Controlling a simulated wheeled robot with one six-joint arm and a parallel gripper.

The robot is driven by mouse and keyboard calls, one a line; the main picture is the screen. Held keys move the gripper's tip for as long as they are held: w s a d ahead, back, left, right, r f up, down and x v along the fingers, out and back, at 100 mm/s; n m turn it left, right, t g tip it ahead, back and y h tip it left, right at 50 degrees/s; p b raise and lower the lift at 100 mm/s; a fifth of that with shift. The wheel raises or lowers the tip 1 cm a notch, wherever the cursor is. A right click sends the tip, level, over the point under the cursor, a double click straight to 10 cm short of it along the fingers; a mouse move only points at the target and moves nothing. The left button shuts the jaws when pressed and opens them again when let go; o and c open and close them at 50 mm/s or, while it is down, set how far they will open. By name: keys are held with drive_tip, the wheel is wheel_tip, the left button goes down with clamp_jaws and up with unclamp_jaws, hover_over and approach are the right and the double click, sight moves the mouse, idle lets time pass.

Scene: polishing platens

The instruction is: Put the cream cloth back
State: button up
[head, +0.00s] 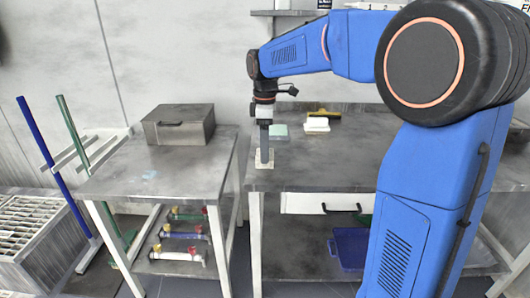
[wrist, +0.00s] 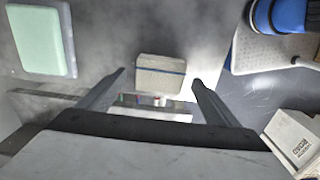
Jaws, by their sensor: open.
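The cream cloth (wrist: 160,65) is a folded, block-like pad with a dark blue stripe. It lies on the right table (head: 345,178) near its front left corner. In the head view the cloth (head: 258,164) shows around the foot of my gripper (head: 264,160), which points straight down over it. In the wrist view my gripper (wrist: 158,76) is open. The cloth appears between the two fingertips with a gap on each side. I cannot tell how far the tips are above it.
A pale green pad (head: 278,131), a white pad (head: 316,125) and a yellow-edged tool (head: 322,113) lie farther back. The left table (head: 130,178) holds a grey box (head: 178,125); valves (head: 185,236) lie on its lower shelf. A narrow gap separates the tables.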

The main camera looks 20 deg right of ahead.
wheel_tip(320, 180, up, 9)
drive_tip(key=s+d+f+m+t, duration=0.15)
drive_tip(key=s+m, duration=0.25)
drive_tip(key=s, duration=0.6)
drive_tip(key=s+d+f+m+t, duration=0.1)
drive_tip(key=s+d+f+m, duration=0.25)
drive_tip(key=s, duration=0.55)
drive_tip(key=s+d+f+m+t, duration=0.2)
drive_tip(key=s+f+m, duration=0.5)
drive_tip(key=s+f, duration=0.4)
drive_tip(key=s, duration=0.3)
drive_tip(key=shift+s, duration=0.25)
drive_tip(key=shift+r, duration=0.1)
